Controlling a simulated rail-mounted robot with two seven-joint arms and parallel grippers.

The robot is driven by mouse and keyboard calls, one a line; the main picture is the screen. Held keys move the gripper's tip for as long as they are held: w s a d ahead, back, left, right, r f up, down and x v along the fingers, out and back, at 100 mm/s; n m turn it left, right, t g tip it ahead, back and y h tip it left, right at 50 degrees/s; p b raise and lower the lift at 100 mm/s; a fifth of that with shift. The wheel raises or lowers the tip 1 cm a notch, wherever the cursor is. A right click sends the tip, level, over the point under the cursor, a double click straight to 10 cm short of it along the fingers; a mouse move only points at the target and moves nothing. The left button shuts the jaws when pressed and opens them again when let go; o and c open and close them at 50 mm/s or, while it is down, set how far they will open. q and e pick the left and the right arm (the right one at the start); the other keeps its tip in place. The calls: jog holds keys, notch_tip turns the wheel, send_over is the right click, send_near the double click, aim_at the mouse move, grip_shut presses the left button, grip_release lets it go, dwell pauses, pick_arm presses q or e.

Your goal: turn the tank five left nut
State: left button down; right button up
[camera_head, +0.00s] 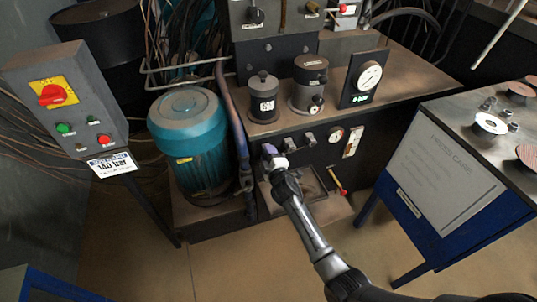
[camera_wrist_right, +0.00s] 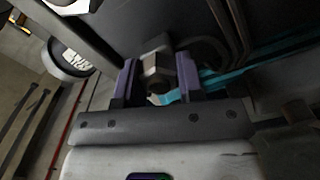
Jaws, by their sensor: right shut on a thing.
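My right gripper (camera_head: 270,157) reaches up to the front of the dark bench, at the left end of a row of small metal fittings. In the right wrist view its two purple fingers (camera_wrist_right: 157,80) stand on either side of a grey metal nut (camera_wrist_right: 155,65), shut on it. The nut sits against a dark surface and seems still attached there. In the head view the gripper hides the nut. I cannot read a label that marks it as tank five. My left gripper is not in view.
A teal tank (camera_head: 190,145) stands left of the bench, beside a switch box (camera_head: 70,100) with a red knob. Other fittings (camera_head: 308,139) and a gauge (camera_head: 336,134) sit right of the gripper. A blue-legged table (camera_head: 445,215) stands at right. Floor in front is clear.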

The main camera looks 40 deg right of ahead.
jog(key=o, duration=0.9)
jog(key=shift+s, duration=0.15)
jog(key=shift+s+a+r+p, duration=0.1)
jog(key=shift+s+a+p, duration=0.1)
jog(key=shift+s+p, duration=0.1)
jog(key=p+v, duration=0.4)
jog(key=v, duration=0.9)
jog(key=shift+d, duration=0.1)
